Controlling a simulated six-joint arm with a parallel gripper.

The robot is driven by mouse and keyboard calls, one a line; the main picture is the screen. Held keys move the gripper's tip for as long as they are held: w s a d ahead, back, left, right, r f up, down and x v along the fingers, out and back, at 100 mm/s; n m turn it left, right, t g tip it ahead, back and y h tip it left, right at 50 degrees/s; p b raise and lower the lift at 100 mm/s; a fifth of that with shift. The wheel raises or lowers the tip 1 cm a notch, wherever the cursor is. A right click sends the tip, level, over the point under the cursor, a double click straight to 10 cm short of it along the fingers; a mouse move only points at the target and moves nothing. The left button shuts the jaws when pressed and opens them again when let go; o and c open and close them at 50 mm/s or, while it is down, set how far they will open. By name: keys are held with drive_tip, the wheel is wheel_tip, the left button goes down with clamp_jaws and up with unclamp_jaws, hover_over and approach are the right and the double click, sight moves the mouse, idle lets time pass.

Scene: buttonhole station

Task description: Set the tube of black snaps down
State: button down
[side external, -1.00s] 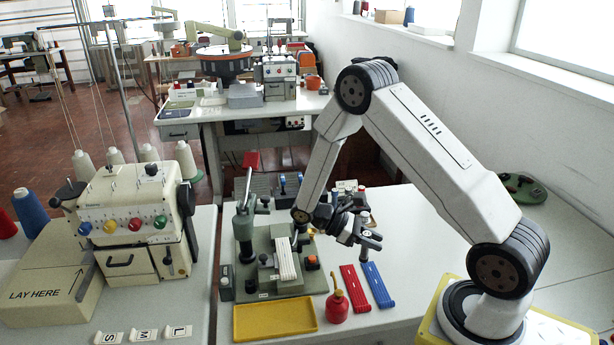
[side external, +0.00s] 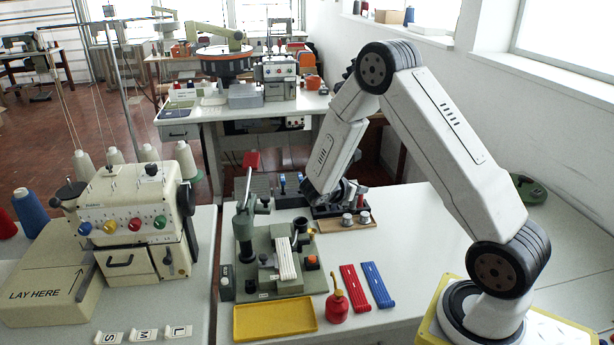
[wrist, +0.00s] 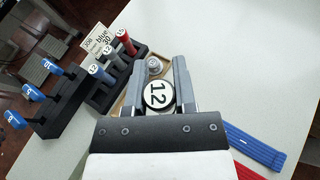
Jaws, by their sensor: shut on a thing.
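My gripper (wrist: 159,90) is shut on a round, dark-sided piece with a white top marked 12 (wrist: 158,95), which I take to be the tube of black snaps. The wrist view looks down on its top, so its lower end is hidden. In the side external view my gripper (side external: 345,192) is low at the back of the bench, by the dark rack (side external: 322,211) and the wooden tray (side external: 352,225). The tube cannot be made out there, and I cannot tell whether its base touches anything.
The rack in the wrist view (wrist: 101,95) holds a red tube (wrist: 126,42) and grey ones, by a "blue 30" card (wrist: 98,40). Blue (side external: 377,285) and red (side external: 355,288) strips lie in front.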

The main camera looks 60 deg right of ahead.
drive_tip(key=shift+w+d+r+n+t, duration=0.2)
drive_tip(key=shift+w+n+t, duration=0.15)
drive_tip(key=shift+w+t, duration=0.15)
drive_tip(key=shift+w+d+r+n+t, duration=0.2)
drive_tip(key=shift+w+n+t, duration=0.15)
drive_tip(key=shift+w, duration=0.2)
drive_tip(key=shift+w+d+r+n+t, duration=0.1)
drive_tip(key=shift+w+r+n+t, duration=0.15)
drive_tip(key=shift+w+t, duration=0.25)
hover_over(340, 209)
drive_tip(key=w+a, duration=0.1)
drive_tip(key=a, duration=0.3)
wheel_tip(340, 209, down, 4)
drive_tip(key=w+d+f, duration=0.2)
drive_tip(key=w+f, duration=0.2)
drive_tip(key=f, duration=0.1)
drive_tip(key=shift+f, duration=0.3)
drive_tip(key=shift+f, duration=0.1)
drive_tip(key=shift+f, duration=1.8)
